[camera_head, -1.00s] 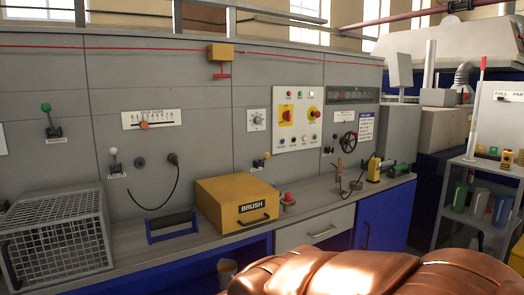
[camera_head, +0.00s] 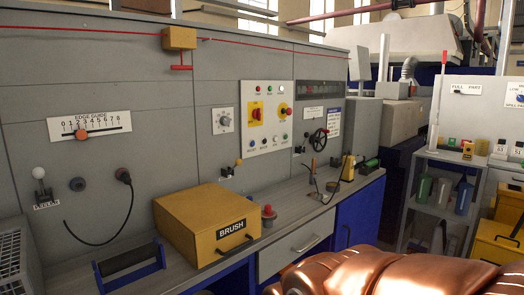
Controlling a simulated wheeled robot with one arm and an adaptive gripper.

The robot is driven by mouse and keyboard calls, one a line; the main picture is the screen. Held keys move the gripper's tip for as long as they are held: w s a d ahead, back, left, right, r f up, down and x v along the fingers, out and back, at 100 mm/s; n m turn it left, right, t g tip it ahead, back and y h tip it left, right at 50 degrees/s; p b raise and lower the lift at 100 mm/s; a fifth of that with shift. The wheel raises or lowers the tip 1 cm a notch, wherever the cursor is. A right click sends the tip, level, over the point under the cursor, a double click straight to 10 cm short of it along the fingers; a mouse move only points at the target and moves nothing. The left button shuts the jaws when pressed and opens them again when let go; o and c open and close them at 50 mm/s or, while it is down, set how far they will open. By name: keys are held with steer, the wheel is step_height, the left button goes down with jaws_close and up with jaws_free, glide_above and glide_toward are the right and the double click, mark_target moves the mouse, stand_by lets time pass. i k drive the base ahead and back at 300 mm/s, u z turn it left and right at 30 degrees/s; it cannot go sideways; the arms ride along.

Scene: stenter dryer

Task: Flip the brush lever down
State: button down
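A small lever with a yellow knob (camera_head: 238,162) sits low on the grey panel, just above the yellow box. Its knob points up and to the right, and its tag is too small to read. The yellow box (camera_head: 180,228) on the counter carries a BRUSH label and a dark handle on its front. A second lever with a white knob (camera_head: 39,173) stands upright at the left edge of the panel; its tag is not clearly legible. My gripper is not in view.
The grey counter (camera_head: 288,206) runs along the panel, with a red-topped knob (camera_head: 268,212) and a blue-ended stand (camera_head: 130,262) on it. A black handwheel (camera_head: 318,140) is on the panel. A shelf cart (camera_head: 450,178) stands at right, with a floor gap before it.

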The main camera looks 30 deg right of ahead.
mark_target(238, 162)
steer(key=u, duration=0.05)
steer(key=i, duration=1.1)
steer(key=u, duration=0.6)
